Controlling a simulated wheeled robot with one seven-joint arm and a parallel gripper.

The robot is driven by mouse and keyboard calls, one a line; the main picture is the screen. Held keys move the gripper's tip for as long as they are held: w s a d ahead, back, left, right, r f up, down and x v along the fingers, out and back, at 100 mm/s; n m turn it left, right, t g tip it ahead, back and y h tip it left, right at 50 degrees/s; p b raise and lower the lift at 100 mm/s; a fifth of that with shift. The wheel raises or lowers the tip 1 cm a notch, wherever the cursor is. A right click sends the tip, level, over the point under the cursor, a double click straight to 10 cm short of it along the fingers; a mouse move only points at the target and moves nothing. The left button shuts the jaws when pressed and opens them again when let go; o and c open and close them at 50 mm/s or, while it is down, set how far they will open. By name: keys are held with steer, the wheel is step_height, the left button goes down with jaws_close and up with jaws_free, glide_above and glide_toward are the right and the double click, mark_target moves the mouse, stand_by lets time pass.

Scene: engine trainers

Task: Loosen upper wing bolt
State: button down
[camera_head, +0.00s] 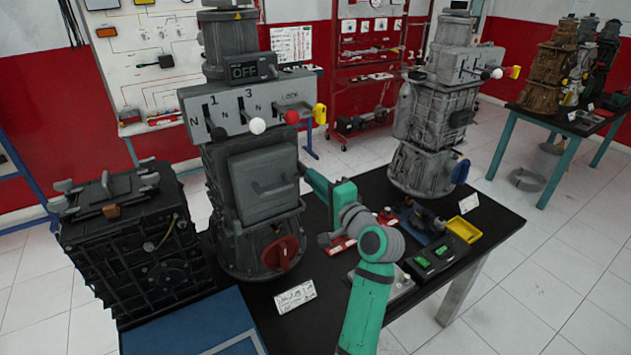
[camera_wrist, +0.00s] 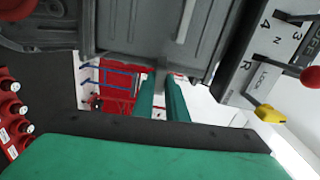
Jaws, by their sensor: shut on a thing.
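The middle grey gearbox trainer (camera_head: 250,185) stands on the black table, with a square cover on its front. My green gripper (camera_head: 308,176) is at the right side of this gearbox, its fingers reaching to the housing beside the cover. In the wrist view the two green fingers of my gripper (camera_wrist: 161,80) are close together at the lower edge of the grey housing (camera_wrist: 130,30). They are shut on a small grey piece (camera_wrist: 161,73), seemingly the upper wing bolt. Most of it is hidden between the fingers, and its turn angle cannot be told.
Above are a shift panel (camera_head: 235,105) with white and red knobs and a yellow key-like lever (camera_head: 320,114). A black gearbox (camera_head: 130,240) stands left, another grey gearbox (camera_head: 432,125) right. A yellow tray (camera_head: 464,229) and small parts lie on the table right of my arm.

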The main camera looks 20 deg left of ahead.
steer(key=shift+d+f+n, duration=0.1)
steer(key=shift+n, duration=8.4)
steer(key=c, duration=1.8)
jaws_free()
steer(key=shift+o, duration=0.2)
